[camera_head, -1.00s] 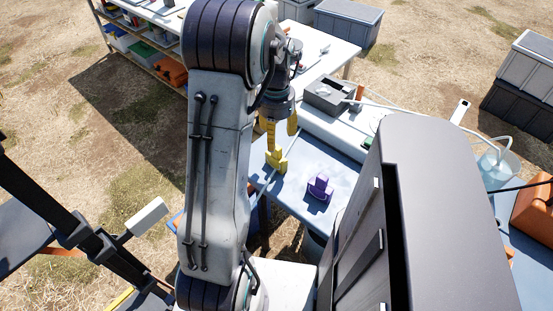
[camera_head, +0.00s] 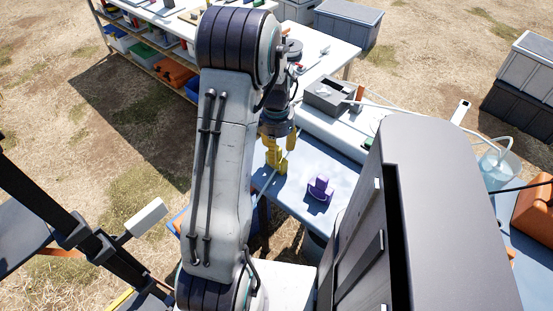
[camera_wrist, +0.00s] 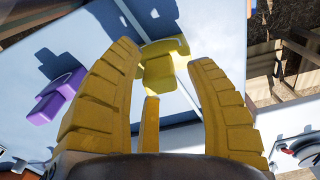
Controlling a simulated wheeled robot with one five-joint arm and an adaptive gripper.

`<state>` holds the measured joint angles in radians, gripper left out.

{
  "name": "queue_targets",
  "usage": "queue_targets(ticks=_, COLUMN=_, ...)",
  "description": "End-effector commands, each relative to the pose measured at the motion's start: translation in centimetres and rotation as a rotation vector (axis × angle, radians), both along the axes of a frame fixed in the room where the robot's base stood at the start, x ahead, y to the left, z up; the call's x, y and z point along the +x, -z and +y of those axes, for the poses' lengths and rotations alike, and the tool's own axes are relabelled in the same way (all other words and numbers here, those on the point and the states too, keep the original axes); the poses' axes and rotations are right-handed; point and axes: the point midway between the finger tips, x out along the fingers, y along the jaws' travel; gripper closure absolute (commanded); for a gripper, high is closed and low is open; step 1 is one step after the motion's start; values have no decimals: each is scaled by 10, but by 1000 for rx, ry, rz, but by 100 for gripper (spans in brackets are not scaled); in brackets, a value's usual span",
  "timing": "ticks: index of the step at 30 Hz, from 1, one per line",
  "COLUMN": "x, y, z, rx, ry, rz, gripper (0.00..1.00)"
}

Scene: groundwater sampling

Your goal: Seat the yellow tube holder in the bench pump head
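The yellow tube holder (camera_head: 279,167) stands on the pale blue bench top near its left edge. My gripper (camera_head: 275,146) is just above it, yellow fingers pointing down. In the wrist view my gripper (camera_wrist: 163,57) is open, and the tube holder (camera_wrist: 160,66) shows between and beyond its fingertips; I cannot tell whether they touch it. A similar purple holder (camera_head: 319,188) stands to its right, and shows at left in the wrist view (camera_wrist: 57,97). I cannot clearly make out the bench pump head.
A grey box with an open top (camera_head: 330,95) stands on the bench behind, with a pale tube leading to a clear water container (camera_head: 495,168) at right. A large dark panel (camera_head: 415,215) hides much of the bench's right part. A white table with shelves (camera_head: 165,40) stands behind.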

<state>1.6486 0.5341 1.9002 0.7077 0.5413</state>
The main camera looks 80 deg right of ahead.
Motion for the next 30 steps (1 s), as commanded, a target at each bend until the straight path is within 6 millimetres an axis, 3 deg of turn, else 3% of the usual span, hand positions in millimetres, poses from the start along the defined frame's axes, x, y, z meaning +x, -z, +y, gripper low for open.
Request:
queue_targets(ticks=16, x=0, y=0, z=0, rx=0, ry=0, rz=0, gripper=100)
queue_targets(ticks=30, x=0, y=-3, z=0, rx=-1, ry=0, rz=1, gripper=100)
